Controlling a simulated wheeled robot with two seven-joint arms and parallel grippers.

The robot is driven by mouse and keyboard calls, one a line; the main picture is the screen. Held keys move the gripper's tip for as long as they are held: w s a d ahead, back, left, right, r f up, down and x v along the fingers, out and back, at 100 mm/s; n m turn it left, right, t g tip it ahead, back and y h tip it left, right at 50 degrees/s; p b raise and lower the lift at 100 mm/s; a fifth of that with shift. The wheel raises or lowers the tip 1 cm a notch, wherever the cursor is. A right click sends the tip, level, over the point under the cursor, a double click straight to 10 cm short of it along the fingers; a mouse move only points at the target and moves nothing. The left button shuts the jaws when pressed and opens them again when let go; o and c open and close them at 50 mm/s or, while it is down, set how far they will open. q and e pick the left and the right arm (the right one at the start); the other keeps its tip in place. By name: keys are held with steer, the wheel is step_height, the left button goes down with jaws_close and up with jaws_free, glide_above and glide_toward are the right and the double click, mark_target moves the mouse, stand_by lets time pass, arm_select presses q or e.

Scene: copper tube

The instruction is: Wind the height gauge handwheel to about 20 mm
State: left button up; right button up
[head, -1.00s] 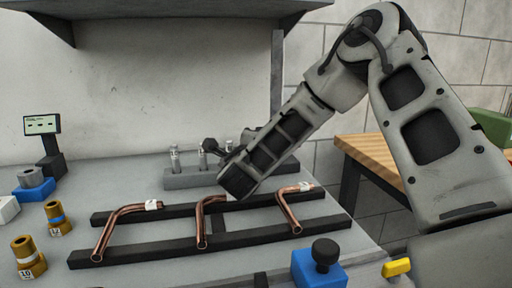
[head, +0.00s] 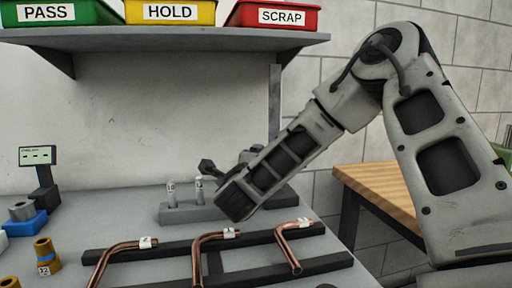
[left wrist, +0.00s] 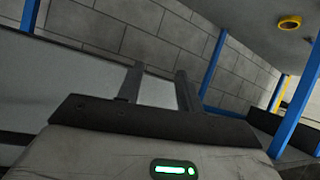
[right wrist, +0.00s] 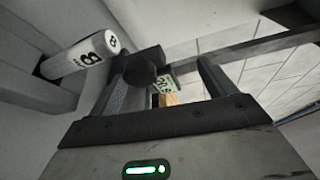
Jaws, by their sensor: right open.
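No height gauge or handwheel can be told for certain in these views. My right gripper (right wrist: 168,85) is open, its two fingers apart, by the pin rack (head: 185,213). In the right wrist view a dark round knob (right wrist: 140,68) is close to the left finger; I cannot tell whether it touches or what it belongs to. A small pale green label (right wrist: 165,82) shows behind it. In the head view the right forearm hides part of the rack, and a dark knob-like part (head: 207,166) shows beside it. My left gripper (left wrist: 157,85) is open and empty, outside the head view.
Bent copper tubes (head: 208,238) rest on dark rails (head: 320,263). A small display (head: 38,155) stands at left, near a brass bush (head: 46,256). PASS, HOLD and SCRAP trays (head: 278,14) sit on the shelf above.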

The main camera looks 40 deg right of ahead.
steer(key=shift+h, duration=0.3)
steer(key=s+a+r, duration=0.1)
steer(key=r, duration=0.1)
steer(key=s+r, duration=0.1)
steer(key=r, duration=0.1)
steer(key=a+r, duration=0.1)
steer(key=r, duration=0.1)
steer(key=shift+s+a+r, duration=0.35)
steer(key=shift+s, duration=0.05)
steer(key=shift+c, duration=0.8)
arm_select(q)
steer(key=shift+s+a+r+p, duration=0.15)
steer(key=shift+r+p, duration=0.2)
arm_select(e)
steer(key=s+a+r, duration=0.3)
steer(key=s+a, duration=0.3)
steer(key=s, duration=0.1)
steer(key=shift+s+r, duration=0.15)
steer(key=shift+r, duration=0.15)
